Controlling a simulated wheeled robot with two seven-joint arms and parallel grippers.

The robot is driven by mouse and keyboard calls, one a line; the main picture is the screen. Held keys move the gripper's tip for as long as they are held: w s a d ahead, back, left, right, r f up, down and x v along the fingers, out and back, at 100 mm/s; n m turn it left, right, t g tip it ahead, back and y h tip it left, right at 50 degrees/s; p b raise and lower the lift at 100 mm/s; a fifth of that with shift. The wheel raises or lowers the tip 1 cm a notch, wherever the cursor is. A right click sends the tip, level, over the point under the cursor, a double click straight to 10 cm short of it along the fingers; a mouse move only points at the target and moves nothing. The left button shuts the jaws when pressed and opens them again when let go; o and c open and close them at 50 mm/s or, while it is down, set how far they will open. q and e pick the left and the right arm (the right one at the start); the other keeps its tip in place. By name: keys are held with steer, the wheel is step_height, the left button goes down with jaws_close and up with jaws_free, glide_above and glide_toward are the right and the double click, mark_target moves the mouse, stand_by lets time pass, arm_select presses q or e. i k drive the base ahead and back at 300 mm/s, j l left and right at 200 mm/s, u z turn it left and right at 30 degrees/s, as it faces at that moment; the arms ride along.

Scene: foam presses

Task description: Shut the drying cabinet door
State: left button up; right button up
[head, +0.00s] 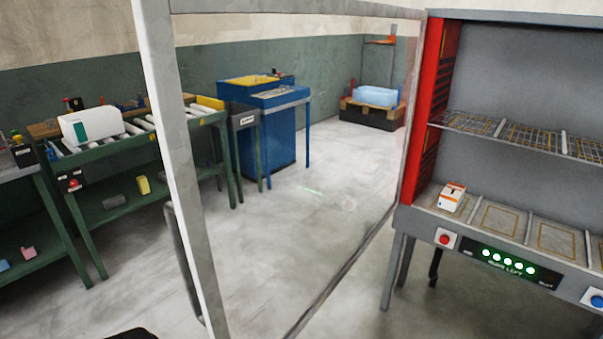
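The drying cabinet (460,228) stands at the right, grey with a red inner side wall, and is cut off by the right edge. Its door (178,150) is a clear pane in a grey frame. It is swung wide open from the cabinet's left side and reaches towards me, across the middle of the view. A dark grey upright handle (181,250) shows beside the door's near upright, low down. Neither of my grippers is in view.
Inside the cabinet are a wire shelf (490,130) and a white and orange box (451,197) on the lower level. A green roller conveyor (130,140), a blue machine (265,125) and a loaded pallet (372,103) stand behind. The floor around the door is clear.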

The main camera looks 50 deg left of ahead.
mark_target(183, 216)
steer(key=k+j, duration=0.1)
steer(key=j, duration=0.25)
steer(key=k+j+z, duration=0.1)
steer(key=j, duration=0.25)
steer(key=k+j, duration=0.15)
steer(key=j, duration=0.2)
steer(key=k+j+z, duration=0.1)
steer(key=j, duration=0.25)
steer(key=i+j, duration=0.1)
steer(key=j, duration=0.35)
steer(key=i+j, duration=0.15)
steer(key=j, duration=0.35)
steer(key=i+j+z, duration=0.1)
steer(key=j, duration=0.35)
